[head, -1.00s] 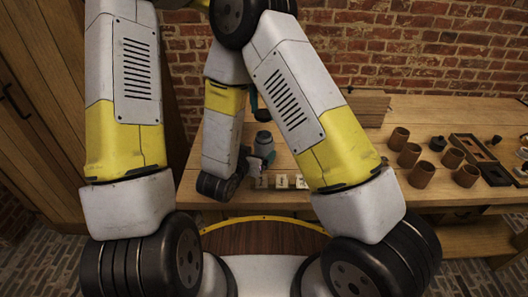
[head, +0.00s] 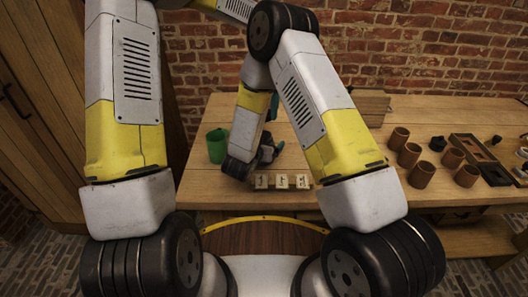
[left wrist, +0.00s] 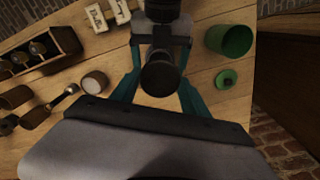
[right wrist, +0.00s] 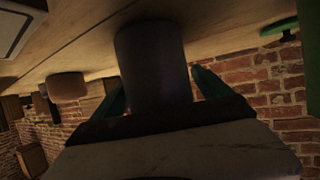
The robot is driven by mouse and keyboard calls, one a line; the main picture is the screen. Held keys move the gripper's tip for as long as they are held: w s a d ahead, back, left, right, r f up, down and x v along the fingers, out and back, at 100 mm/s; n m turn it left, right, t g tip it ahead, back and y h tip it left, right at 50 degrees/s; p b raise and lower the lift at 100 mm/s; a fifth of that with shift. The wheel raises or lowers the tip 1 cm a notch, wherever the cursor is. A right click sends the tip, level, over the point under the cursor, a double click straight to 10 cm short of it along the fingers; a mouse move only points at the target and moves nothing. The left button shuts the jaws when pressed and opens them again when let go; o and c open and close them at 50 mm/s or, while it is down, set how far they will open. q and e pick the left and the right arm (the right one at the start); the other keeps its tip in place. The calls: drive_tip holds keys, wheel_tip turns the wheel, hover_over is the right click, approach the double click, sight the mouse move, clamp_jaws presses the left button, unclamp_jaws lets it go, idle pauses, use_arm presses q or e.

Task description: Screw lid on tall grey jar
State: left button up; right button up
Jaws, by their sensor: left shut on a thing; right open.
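In the left wrist view a dark round lid (left wrist: 160,76) sits between the teal fingers of my left gripper (left wrist: 160,92), which is shut on it. The view looks down from above, and the jar below the lid is mostly hidden. In the right wrist view the tall grey jar (right wrist: 152,62) stands between the spread fingers of my right gripper (right wrist: 155,92), which is open around it. Whether the lid touches the jar rim cannot be told. In the head view my right gripper (head: 268,152) is small and partly covered by its arm.
A green jar (head: 217,146) stands left of my right forearm, and a green lid (left wrist: 227,77) lies near it. Label tiles (head: 282,181) line the table's front. Brown cups (head: 409,155) and a wooden box (head: 472,150) stand at right. The table between tiles and cups is fairly clear.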

drive_tip(key=shift+w, duration=0.15)
clamp_jaws()
use_arm(q)
drive_tip(key=shift+f, duration=2.5)
drive_tip(key=shift+f, duration=0.1)
drive_tip(key=shift+f, duration=0.8)
drive_tip(key=shift+f, duration=0.55)
